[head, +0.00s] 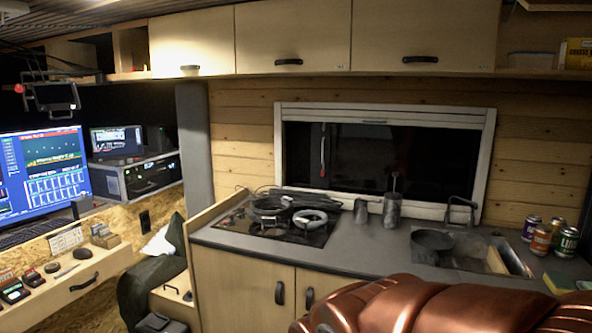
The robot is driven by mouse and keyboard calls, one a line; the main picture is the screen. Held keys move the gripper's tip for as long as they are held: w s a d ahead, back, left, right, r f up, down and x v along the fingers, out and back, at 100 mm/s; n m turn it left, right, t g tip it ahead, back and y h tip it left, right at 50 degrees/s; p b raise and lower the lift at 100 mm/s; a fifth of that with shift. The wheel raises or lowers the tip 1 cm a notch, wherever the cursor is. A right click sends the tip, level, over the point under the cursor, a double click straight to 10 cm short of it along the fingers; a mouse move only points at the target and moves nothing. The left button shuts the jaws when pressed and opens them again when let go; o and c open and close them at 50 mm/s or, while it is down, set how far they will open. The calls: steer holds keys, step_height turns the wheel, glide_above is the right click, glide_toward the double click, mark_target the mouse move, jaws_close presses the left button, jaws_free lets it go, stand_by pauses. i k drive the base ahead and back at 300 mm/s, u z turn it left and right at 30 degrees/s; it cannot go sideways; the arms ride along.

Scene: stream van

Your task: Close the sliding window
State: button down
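The window (410,155) is a wide dark pane in a white frame, set in the wood-plank wall behind the kitchen counter. A thin upright strip with a reddish part shows in its left portion; I cannot tell whether it is a handle, a pane edge or something beyond the glass. Whether the window stands open or closed is not clear from here. A metal pitcher on the counter overlaps its lower edge. My gripper is not in view.
The grey counter (350,250) runs below the window. It holds a hob with pans (268,210), a metal pitcher (392,210), a sink with a tap (461,211) and several cans (541,238). A glossy brown ribbed shape (450,305) fills the lower right. Cabinets hang above.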

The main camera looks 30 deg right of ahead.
mark_target(359, 158)
steer(key=z, duration=0.45)
steer(key=i, duration=0.6)
steer(key=z, duration=0.8)
steer(key=i, duration=0.8)
steer(key=u, duration=0.05)
